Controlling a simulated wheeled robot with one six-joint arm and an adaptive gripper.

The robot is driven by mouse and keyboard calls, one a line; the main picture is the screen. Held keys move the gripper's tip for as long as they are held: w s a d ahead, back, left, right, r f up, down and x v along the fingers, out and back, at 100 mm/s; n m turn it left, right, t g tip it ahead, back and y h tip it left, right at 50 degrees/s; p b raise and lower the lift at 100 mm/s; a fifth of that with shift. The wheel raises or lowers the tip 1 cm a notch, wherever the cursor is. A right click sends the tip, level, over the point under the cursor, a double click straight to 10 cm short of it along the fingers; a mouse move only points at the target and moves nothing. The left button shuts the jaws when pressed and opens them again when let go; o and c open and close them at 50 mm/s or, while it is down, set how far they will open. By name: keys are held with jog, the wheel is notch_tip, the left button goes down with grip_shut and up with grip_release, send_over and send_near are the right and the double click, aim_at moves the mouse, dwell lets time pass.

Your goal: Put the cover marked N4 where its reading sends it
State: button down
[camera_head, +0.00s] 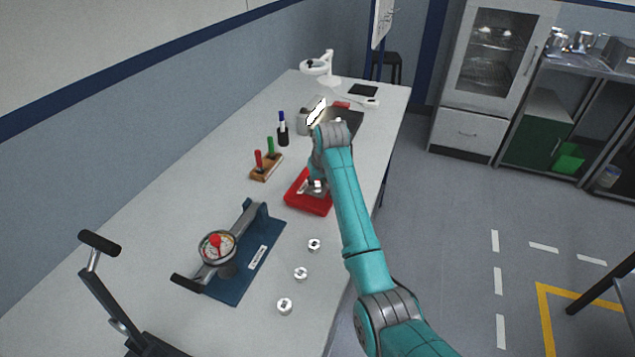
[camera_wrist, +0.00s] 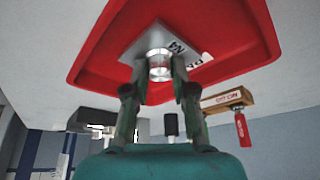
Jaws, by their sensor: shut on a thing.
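The cover marked N4 (camera_wrist: 150,42) is a grey metal square plate with a round knob. In the wrist view my gripper (camera_wrist: 159,82) is shut on the knob, with a finger on each side. The plate is at the red tray (camera_wrist: 100,62); whether it touches the tray floor is unclear. In the head view my gripper (camera_head: 317,180) is over the red tray (camera_head: 296,201), and my arm hides part of it. The tray has a white label, partly covered and unreadable. A dial gauge (camera_head: 217,247) with a red centre stands on a blue fixture (camera_head: 238,288).
Three small metal pieces (camera_head: 301,274) stand in a row in front of the tray. A dark marker holder (camera_head: 283,137) and grey items are behind. The table's right edge is close.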

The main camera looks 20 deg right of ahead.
jog(key=shift+f, duration=0.1)
jog(key=c, duration=1)
grip_release()
jog(key=shift+o, duration=0.2)
jog(key=v, duration=1.2)
jog(key=shift+w+d+r, duration=0.1)
jog(key=shift+r, duration=0.2)
